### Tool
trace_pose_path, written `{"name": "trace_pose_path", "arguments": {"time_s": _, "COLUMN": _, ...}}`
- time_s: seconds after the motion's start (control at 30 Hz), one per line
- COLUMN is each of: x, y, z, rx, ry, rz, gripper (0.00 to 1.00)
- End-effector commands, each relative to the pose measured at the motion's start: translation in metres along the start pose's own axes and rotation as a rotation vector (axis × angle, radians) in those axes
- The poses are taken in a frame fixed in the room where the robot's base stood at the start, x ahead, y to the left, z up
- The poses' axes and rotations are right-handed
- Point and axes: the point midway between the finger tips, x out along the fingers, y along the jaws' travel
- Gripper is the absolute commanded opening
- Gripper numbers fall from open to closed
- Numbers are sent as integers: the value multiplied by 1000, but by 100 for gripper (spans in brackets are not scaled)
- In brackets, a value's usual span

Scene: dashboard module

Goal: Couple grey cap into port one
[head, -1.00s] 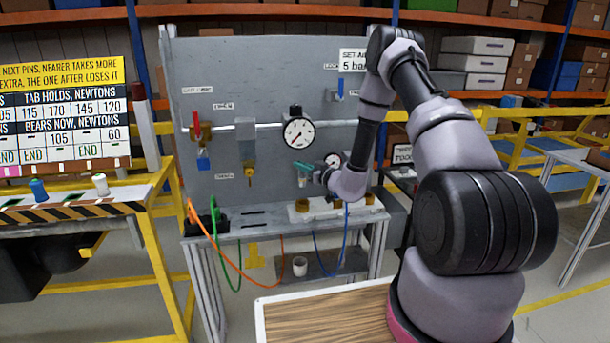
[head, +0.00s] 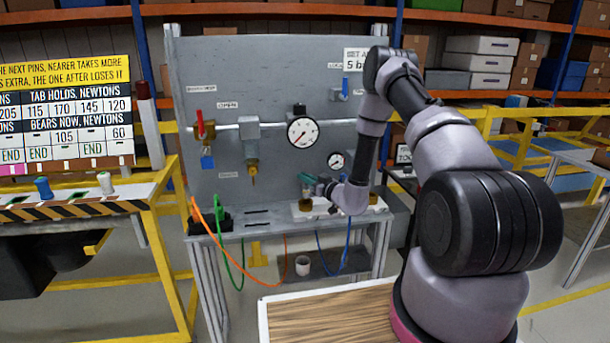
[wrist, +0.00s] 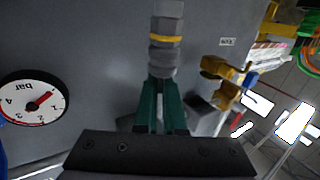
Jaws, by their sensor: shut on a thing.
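My gripper (head: 307,179) is at the bench, just above the left brass port (head: 305,205) on a pale block. In the wrist view, its teal fingers (wrist: 160,100) are shut on a grey cylindrical piece, the grey cap (wrist: 163,62). A yellow band and more grey show beyond the cap, in line with it. I cannot tell whether these belong to the cap or to the port, nor whether cap and port touch. Another brass port (head: 373,199) is farther right, partly behind my arm. I see no port number.
A grey panel (head: 220,80) stands behind, with a large gauge (head: 302,131), a small gauge (head: 336,160) and a filter with a brass drain (head: 253,170). Orange (head: 245,272) and green hoses hang at the left, a blue hose (head: 325,255) below. A white cup (head: 302,265) stands on the lower shelf.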

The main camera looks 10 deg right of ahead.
Motion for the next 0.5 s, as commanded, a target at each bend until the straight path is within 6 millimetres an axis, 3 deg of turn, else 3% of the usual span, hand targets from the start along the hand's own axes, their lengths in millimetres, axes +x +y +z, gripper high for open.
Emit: {"name": "trace_pose_path", "arguments": {"time_s": 0.5, "x": 0, "y": 0, "z": 26, "rx": 1, "ry": 0, "rz": -1, "gripper": 0}}
